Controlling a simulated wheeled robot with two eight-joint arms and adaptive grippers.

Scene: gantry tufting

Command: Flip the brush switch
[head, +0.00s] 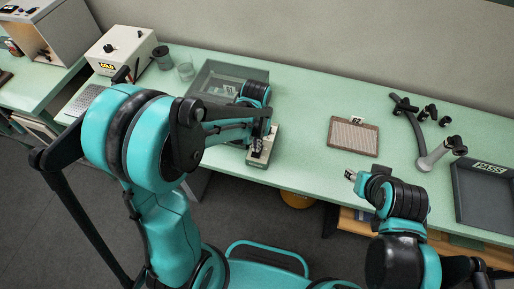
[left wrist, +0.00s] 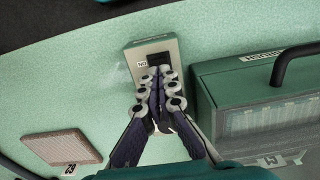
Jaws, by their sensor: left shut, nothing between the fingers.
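The switch box (left wrist: 150,48) is a small pale-green box on the table, with a black switch (left wrist: 158,60) and a white label (left wrist: 141,65) that reads ON upside down. In the head view the box (head: 258,159) sits near the table's front edge, partly covered by my left gripper (head: 264,143). In the left wrist view my left gripper (left wrist: 158,80) is shut and empty, its fingertips at the switch. I cannot tell whether they touch it, and they hide part of it. My right gripper (head: 352,176) is over the front edge, away from the switch; its jaw state is unclear.
A green case (left wrist: 255,95) with a black handle and clear window stands close beside the switch box. A brown woven pad (head: 354,136) lies to the right. Black-ended tools (head: 408,118) and a dark PASS tray (head: 488,195) are farther right. Table between is clear.

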